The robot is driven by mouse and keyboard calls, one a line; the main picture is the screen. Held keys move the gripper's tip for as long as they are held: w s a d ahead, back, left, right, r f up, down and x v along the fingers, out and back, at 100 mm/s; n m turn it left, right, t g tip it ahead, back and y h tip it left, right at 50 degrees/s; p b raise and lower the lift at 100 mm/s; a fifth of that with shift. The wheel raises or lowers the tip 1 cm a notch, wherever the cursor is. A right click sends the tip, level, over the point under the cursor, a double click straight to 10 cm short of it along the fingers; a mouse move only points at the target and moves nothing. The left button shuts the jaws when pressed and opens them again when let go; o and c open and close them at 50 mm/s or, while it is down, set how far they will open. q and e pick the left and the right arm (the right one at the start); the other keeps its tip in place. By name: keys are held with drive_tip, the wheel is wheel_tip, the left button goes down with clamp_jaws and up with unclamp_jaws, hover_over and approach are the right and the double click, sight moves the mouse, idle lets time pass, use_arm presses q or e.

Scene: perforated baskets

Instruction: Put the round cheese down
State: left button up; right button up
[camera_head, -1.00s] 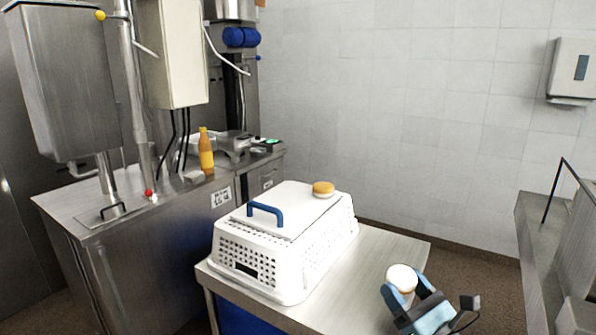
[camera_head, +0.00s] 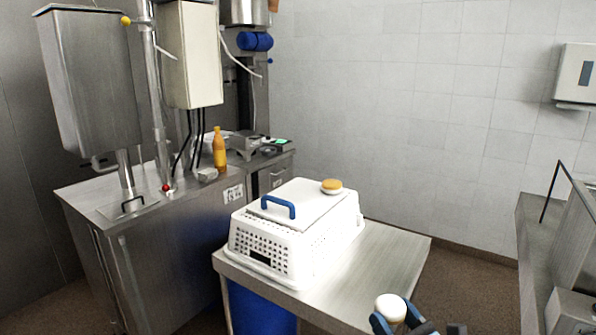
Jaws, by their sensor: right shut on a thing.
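My right gripper (camera_head: 395,315) is at the bottom edge of the view, near the front right of the steel table (camera_head: 385,262). Its blue fingers are shut on a round cheese (camera_head: 390,305) with a pale white top. The cheese is at the front edge of the table in the picture; I cannot tell whether it touches the top. A second round piece with an orange-yellow top (camera_head: 331,185) lies on the white lid of the basket. My left gripper is not in view.
A white perforated basket (camera_head: 300,235) with a blue handle (camera_head: 278,206) stands on the left of the table. The table top right of it is bare. A steel counter with an orange bottle (camera_head: 219,150) stands behind left. Steel equipment (camera_head: 570,250) stands at the right.

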drive_tip(key=s+d+r+m+t+h, duration=0.3)
drive_tip(key=s+d+r+m+h, duration=0.3)
drive_tip(key=h, duration=0.5)
drive_tip(key=w+r+p, duration=0.3)
drive_tip(key=r+p, duration=0.6)
drive_tip(key=p, duration=0.6)
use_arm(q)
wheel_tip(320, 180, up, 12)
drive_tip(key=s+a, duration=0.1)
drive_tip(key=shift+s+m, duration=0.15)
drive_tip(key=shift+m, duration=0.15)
use_arm(e)
drive_tip(key=s+f, duration=0.4)
drive_tip(key=f, duration=0.3)
drive_tip(key=shift+s+d, duration=0.2)
drive_tip(key=shift+s, duration=0.15)
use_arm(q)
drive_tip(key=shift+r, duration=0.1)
